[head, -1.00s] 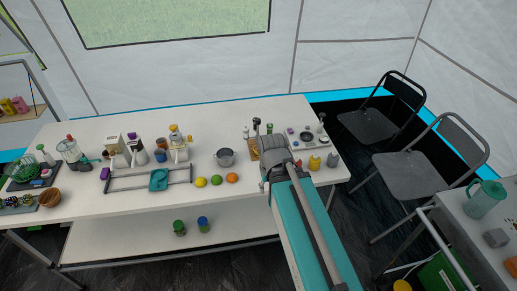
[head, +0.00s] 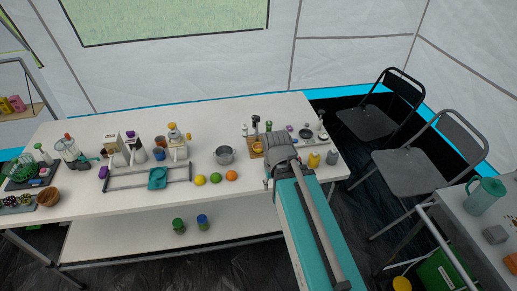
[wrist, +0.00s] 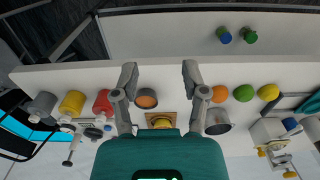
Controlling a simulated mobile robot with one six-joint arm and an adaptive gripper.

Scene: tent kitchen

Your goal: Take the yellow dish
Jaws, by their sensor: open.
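A round yellow thing, which looks like the yellow dish (wrist: 162,123), shows in the wrist view on a square wooden board (wrist: 180,106). It lies between the bases of my fingers, and my gripper's teal body hides part of it. A grey-rimmed dish with an orange-brown inside (wrist: 146,98) is just beside it. My gripper (wrist: 160,72) is open and empty, its fingers spread to either side above the table. In the head view my arm hides the gripper and the yellow dish; the wooden board (head: 256,148) shows only partly.
Yellow (wrist: 72,103), red (wrist: 102,103) and grey (wrist: 42,104) containers stand left in the wrist view. A metal pot (wrist: 217,121) and an orange (wrist: 219,94) are close to the right finger. The white table (head: 240,195) has clear room along its front.

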